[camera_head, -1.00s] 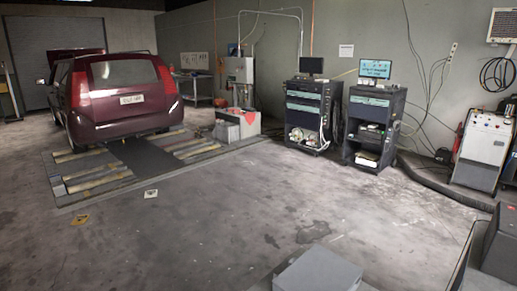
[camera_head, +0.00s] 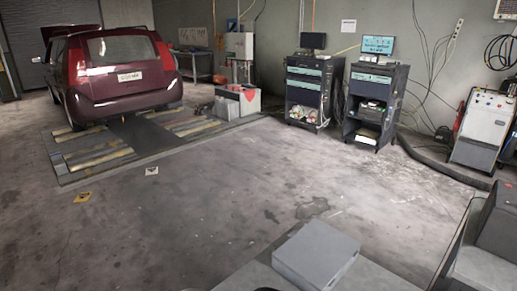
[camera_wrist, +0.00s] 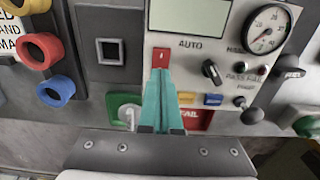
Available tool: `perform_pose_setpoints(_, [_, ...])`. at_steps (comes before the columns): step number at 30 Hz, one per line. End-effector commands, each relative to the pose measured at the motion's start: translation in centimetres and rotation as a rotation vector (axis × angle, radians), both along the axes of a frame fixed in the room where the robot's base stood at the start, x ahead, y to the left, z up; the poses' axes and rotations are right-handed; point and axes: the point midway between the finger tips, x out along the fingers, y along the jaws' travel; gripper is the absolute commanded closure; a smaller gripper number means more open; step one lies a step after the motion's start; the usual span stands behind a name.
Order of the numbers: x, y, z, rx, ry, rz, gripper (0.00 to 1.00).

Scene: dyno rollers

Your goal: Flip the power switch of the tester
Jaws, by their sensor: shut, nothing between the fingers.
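In the wrist view, a light grey tester panel (camera_wrist: 190,22) fills the middle of the picture. A small red power switch (camera_wrist: 160,58) with a white mark sits on it, just below a blank display (camera_wrist: 190,15). My gripper (camera_wrist: 161,73) has teal fingers, shut together and empty. Its tips point at the switch, overlapping or just below its lower edge; I cannot tell whether they touch it. The fingers hide part of the panel below the switch. My gripper does not show clearly in the head view.
A round gauge (camera_wrist: 265,30) and black knobs (camera_wrist: 239,68) are right of the switch. Green (camera_wrist: 122,100) and red (camera_wrist: 203,118) blocks flank the fingers. Colored rings (camera_wrist: 42,50) stand left. In the head view, a car (camera_head: 115,75) and cabinets (camera_head: 312,85) stand beyond open floor.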

Motion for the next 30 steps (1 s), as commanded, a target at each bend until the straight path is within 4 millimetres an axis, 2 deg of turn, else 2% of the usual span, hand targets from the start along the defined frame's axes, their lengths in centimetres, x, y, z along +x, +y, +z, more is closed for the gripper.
perform_pose_setpoints(13, [0.1,0.1,5.0,0.002,-0.002,0.0,1.0])
perform_pose_setpoints(24, [0.0,-0.1,5.7,0.0,0.0,-0.005,1.0])
perform_pose_setpoints(26, [0.2,-1.3,6.5,0.005,0.001,-0.058,1.0])
perform_pose_setpoints(29, [-0.3,-7.2,9.5,0.025,0.018,-0.338,1.0])
perform_pose_setpoints(30, [-1.3,-10.3,10.8,0.038,0.031,-0.498,1.0])
